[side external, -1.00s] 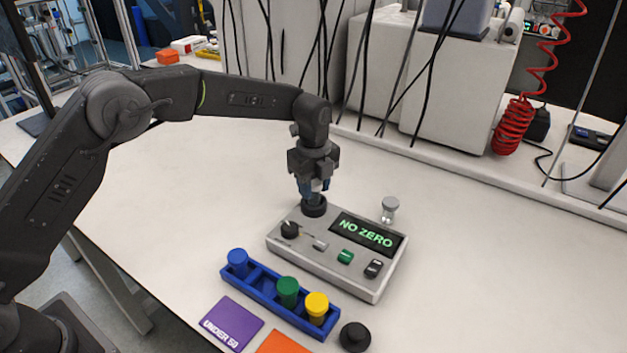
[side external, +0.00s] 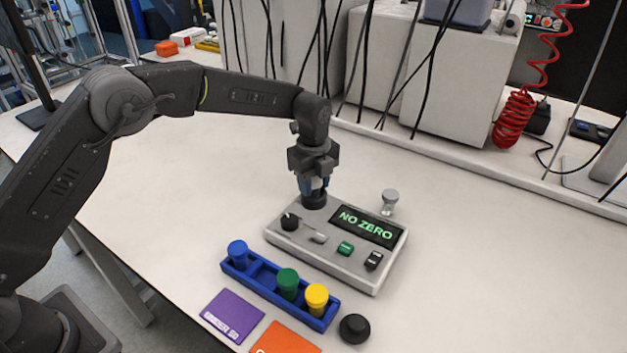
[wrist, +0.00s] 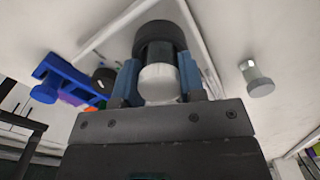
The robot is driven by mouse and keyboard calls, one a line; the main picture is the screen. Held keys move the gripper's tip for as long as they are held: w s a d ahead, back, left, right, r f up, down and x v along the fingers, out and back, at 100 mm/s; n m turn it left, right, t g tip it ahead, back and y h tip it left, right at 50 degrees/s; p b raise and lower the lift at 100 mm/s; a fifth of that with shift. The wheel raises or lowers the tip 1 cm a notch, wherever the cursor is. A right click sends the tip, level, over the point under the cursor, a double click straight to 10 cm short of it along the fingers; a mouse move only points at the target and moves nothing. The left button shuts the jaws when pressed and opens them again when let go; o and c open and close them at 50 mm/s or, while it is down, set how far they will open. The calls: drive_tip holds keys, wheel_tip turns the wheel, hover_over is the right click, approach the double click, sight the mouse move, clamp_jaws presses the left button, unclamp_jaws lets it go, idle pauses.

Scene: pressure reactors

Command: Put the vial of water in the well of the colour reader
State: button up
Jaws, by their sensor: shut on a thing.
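My gripper (side external: 313,186) points down over the back left corner of the grey colour reader (side external: 325,260), at the black ring of its well (side external: 314,201). Its blue fingers (wrist: 160,82) are shut on a vial (wrist: 161,84) with a pale, whitish top. In the wrist view the vial is lined up with the black ring (wrist: 160,32). The vial's lower part is hidden, so I cannot tell how deep it sits. The reader's display (side external: 366,226) shows "NO ZERO" in green.
A pale-capped vial (side external: 389,202) stands behind the reader. In front, a blue rack (side external: 262,284) holds blue-, green- and yellow-capped vials. A purple card (side external: 232,316), an orange card (side external: 286,339) and a black round object (side external: 354,328) lie nearby. The table right of the reader is clear.

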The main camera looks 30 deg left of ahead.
drive_tip(key=shift+f, duration=0.15)
drive_tip(key=o, duration=1.5)
drive_tip(key=shift+c, duration=0.2)
drive_tip(key=shift+r, duration=3.5)
drive_tip(key=shift+r, duration=0.1)
